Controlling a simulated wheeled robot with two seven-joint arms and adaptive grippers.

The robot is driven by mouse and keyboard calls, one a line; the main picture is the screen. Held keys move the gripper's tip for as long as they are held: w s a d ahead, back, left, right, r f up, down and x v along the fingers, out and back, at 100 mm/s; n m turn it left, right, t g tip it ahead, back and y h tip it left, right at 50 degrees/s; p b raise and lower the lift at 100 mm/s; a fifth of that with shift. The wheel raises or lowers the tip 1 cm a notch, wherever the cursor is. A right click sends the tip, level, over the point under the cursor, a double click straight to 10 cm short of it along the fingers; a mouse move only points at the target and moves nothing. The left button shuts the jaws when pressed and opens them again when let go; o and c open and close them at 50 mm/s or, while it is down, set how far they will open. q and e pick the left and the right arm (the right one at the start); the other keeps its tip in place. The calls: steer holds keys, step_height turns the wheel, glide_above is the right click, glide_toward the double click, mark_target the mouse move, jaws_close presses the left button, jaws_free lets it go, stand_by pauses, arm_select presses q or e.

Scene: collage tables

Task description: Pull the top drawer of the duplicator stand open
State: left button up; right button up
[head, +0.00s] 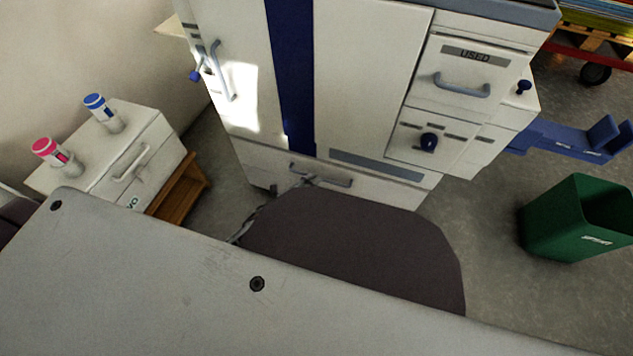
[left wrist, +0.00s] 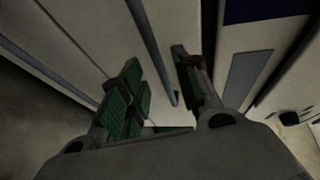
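The white duplicator (head: 345,60) with a dark blue stripe stands ahead in the head view. Low on it, a wide pale drawer front (head: 260,158) of the stand carries a grey bar handle (head: 335,181). The drawer looks shut. My left gripper (head: 290,186) is at this handle's left part, mostly hidden behind my own arm. In the left wrist view, my left gripper (left wrist: 156,55) is open, its green-padded fingers on either side of the dark handle bar (left wrist: 150,45). Gaps show between bar and fingers. My right gripper is not in view.
A small white cabinet (head: 155,135) with blue-capped (head: 100,110) and pink-capped (head: 55,155) bottles stands at left. A green bin (head: 550,220) and blue metal supports (head: 570,138) are at right. Bare floor (head: 490,265) lies between the bin and my arm.

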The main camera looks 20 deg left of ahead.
arm_select(q)
steer(key=shift+b+x, duration=0.4)
steer(key=shift+x, duration=1)
steer(key=shift+c, duration=0.4)
jaws_close()
